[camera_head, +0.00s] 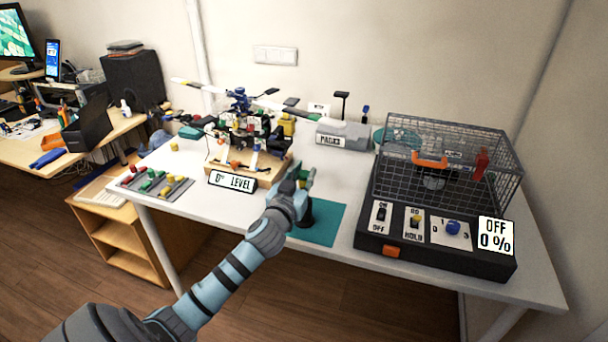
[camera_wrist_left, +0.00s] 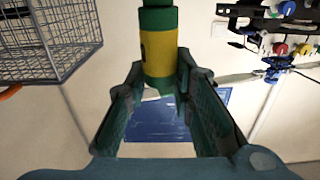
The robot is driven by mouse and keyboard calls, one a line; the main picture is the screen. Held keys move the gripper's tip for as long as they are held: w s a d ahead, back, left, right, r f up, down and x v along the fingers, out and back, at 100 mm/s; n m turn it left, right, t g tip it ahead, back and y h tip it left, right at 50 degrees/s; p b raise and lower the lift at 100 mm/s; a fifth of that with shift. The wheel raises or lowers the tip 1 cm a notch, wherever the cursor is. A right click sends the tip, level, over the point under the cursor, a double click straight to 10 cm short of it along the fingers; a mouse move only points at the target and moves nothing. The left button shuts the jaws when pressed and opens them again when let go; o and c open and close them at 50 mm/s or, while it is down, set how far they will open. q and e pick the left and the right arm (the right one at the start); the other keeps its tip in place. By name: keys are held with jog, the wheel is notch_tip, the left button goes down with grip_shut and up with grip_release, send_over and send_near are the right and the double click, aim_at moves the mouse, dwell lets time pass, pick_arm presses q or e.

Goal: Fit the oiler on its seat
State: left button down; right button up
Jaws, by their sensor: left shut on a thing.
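My left gripper (camera_head: 301,182) is over the teal mat (camera_head: 325,226) on the white table. In the left wrist view the gripper (camera_wrist_left: 163,98) is shut on a green and yellow cylinder (camera_wrist_left: 159,48), which looks like the oiler. The cylinder sits between the two fingers. In the head view only a small green part shows at the fingertips. A model helicopter (camera_head: 240,100) on a wooden base (camera_head: 236,176) stands left of and behind the gripper. I cannot make out the oiler's seat. My right gripper is not in view.
A wire cage (camera_head: 446,160) with a control panel (camera_head: 432,243) stands at the right. A grey box (camera_head: 343,137) is at the back. A level sign (camera_head: 233,182) stands before the helicopter base, and a grey tray (camera_head: 155,184) with coloured pieces lies at the left.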

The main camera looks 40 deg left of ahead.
pick_arm(q)
jog(key=shift+f+b, duration=1.3)
jog(key=shift+f, duration=0.15)
jog(key=c, duration=1.3)
grip_release()
